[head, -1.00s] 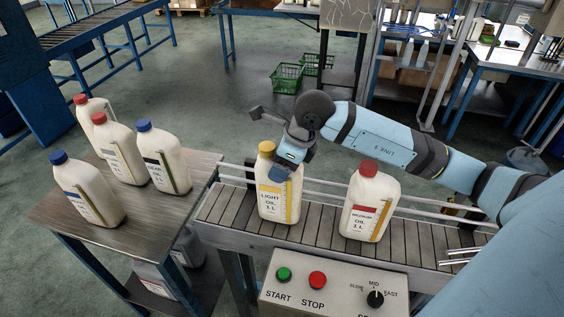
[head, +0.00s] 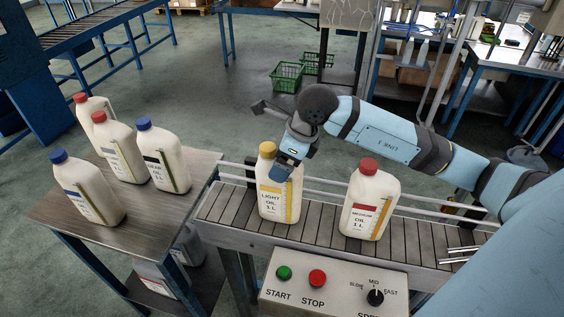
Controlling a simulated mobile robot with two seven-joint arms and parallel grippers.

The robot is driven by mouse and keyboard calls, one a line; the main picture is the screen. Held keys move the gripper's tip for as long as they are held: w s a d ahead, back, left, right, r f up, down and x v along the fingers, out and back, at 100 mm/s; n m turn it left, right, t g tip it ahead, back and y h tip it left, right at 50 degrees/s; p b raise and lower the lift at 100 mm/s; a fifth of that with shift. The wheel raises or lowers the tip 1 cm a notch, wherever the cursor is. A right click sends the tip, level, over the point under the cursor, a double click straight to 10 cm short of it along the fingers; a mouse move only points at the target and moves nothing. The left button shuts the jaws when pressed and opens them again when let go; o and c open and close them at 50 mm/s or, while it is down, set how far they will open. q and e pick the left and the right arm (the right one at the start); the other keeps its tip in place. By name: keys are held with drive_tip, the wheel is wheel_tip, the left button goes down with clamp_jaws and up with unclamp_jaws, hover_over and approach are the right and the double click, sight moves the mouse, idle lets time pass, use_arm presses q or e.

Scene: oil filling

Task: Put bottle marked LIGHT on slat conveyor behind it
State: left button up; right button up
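The bottle marked LIGHT (head: 272,205), white with a yellow cap and yellow stripe, stands upright on the slat conveyor (head: 325,222) near its left end. My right gripper (head: 283,172) is at the bottle's upper right side, just below cap height. Its fingers are partly hidden against the bottle, so I cannot tell whether they are open or touching it. A bottle marked MEDIUM (head: 369,205) with a red cap stands upright further right on the same conveyor. My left gripper is not in view.
A metal table (head: 140,205) at left holds several bottles with red and blue caps. A control box (head: 333,287) with START, STOP and a speed knob is in front of the conveyor. Guard rails (head: 330,185) run along its back. Green baskets (head: 287,76) sit on the floor.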

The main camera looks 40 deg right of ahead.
drive_tip(key=b+v, duration=0.1)
drive_tip(key=v, duration=0.9)
drive_tip(key=shift+s+r, duration=0.15)
drive_tip(key=shift+r, duration=0.15)
